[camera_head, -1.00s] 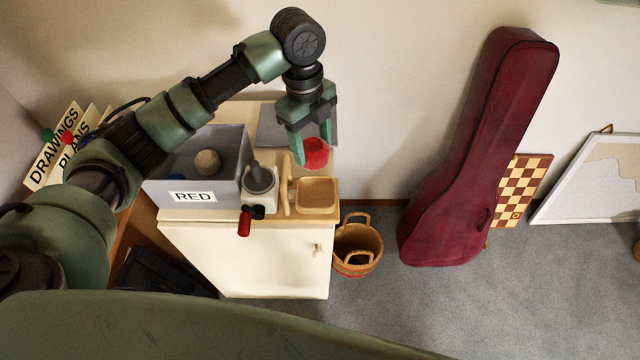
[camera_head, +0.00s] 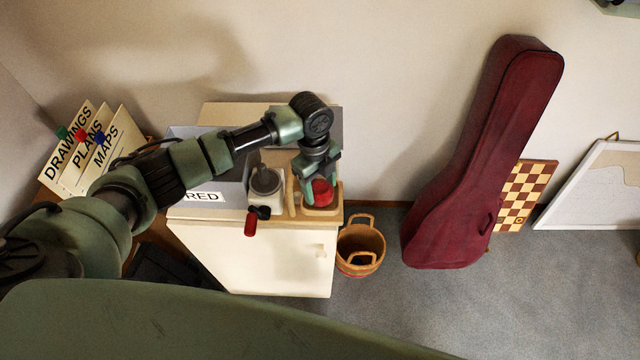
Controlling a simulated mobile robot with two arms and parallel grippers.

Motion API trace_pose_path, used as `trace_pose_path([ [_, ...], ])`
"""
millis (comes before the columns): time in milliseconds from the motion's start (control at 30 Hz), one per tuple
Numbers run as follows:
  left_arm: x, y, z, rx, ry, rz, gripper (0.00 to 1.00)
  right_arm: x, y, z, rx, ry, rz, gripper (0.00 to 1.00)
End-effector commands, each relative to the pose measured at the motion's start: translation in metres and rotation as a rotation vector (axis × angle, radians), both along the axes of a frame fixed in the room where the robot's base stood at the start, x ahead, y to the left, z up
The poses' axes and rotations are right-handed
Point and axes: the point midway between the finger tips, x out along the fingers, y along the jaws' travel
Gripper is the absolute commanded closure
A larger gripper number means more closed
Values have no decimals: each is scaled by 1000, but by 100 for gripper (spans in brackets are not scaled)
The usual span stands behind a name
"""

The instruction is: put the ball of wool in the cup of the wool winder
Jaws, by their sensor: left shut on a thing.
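The red ball of wool (camera_head: 323,193) is between the fingers of my left gripper (camera_head: 320,184), which is shut on it. The gripper points down at the wooden tray (camera_head: 325,212) on the right of the cabinet top. I cannot tell whether the ball touches the tray or is just above it. The wool winder (camera_head: 262,205) stands left of the tray, with a pale body and a red-handled crank (camera_head: 250,226). Its grey cup (camera_head: 266,182) opens upward, to the left of the ball.
A grey bin labelled RED (camera_head: 205,197) is left of the winder, partly hidden by my arm. An upright wooden piece (camera_head: 291,195) stands between winder and tray. A basket (camera_head: 360,250) and a dark red instrument case (camera_head: 470,170) are on the right.

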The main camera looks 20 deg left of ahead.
Motion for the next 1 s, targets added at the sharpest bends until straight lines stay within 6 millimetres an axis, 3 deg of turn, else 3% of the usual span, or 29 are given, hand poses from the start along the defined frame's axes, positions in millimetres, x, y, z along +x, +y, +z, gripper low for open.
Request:
trace_pose_path([
  [233, 0, 0, -3, 0, 0, 1, 82, 0, 10, -2, 11, 0, 1, 64],
  [267, 0, 0, -3, 0, 0, 0, 36, 0, 10, -2, 11, 0, 2, 64],
  [333, 0, 0, -2, 0, 0, 0, 20, 0, 10, -1, 11, 0, 2, 64],
  [767, 2, 1, 6, 0, -2, 0, 20, 0, 2, -3, 2, 0, 3, 64],
  [1000, 5, 6, 51, -1, -6, 0, 20, 0, 0, -16, 0, 1, 2, 64],
])
